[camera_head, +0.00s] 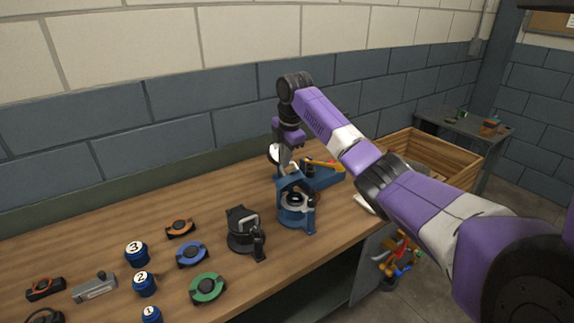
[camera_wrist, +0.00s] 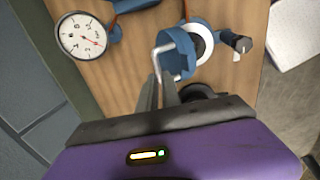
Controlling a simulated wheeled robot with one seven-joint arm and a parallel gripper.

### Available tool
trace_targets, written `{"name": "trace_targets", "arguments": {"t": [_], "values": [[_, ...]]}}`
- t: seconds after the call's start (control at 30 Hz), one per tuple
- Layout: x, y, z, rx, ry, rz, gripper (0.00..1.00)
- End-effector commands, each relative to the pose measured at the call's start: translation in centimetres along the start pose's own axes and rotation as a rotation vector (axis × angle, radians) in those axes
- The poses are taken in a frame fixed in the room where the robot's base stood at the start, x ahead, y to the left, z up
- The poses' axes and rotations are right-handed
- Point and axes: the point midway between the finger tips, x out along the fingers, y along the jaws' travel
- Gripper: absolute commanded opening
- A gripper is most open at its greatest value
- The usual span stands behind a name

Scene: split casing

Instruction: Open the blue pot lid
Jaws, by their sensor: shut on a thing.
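The blue pot (camera_head: 295,218) stands on the bench, right of the dark pot, with its pale ring and dark centre showing from above. Its blue lid (camera_head: 290,182) stands raised at the back of the pot. In the wrist view the lid (camera_wrist: 177,66) is tilted up beside the pot's white ring (camera_wrist: 201,48). A thin bent metal handle (camera_wrist: 157,62) shows at the lid's edge. My gripper (camera_head: 286,168) is above the back of the pot, shut on the lid; its fingers (camera_wrist: 168,88) point at the lid. The exact contact is partly hidden.
A dark pot (camera_head: 243,232) stands close to the left. A blue tray (camera_head: 325,177) with tools and a round gauge (camera_wrist: 83,36) are behind. Numbered blue jars (camera_head: 137,253) and coloured rings (camera_head: 208,288) lie left. A wooden crate (camera_head: 440,150) is right.

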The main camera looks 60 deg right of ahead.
Motion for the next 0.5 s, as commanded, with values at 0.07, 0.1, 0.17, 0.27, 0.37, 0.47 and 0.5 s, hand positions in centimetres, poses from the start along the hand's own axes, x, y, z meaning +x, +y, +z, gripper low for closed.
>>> {"name": "trace_targets", "arguments": {"t": [0.07,0.1,0.17,0.27,0.37,0.47,0.5], "values": [[1.8,-0.7,-0.2,0.002,0.002,-0.032,0.00],[1.8,-0.5,-0.1,0.002,0.001,-0.032,0.00],[1.9,-0.3,-0.1,0.003,0.002,-0.033,0.00],[1.8,0.2,-0.2,0.002,0.002,-0.053,0.00],[1.9,0.4,-0.2,0.002,0.002,-0.082,0.00],[2.0,0.7,-0.2,0.002,0.002,-0.106,0.00],[2.0,0.8,-0.1,0.003,0.002,-0.114,0.00]]}}
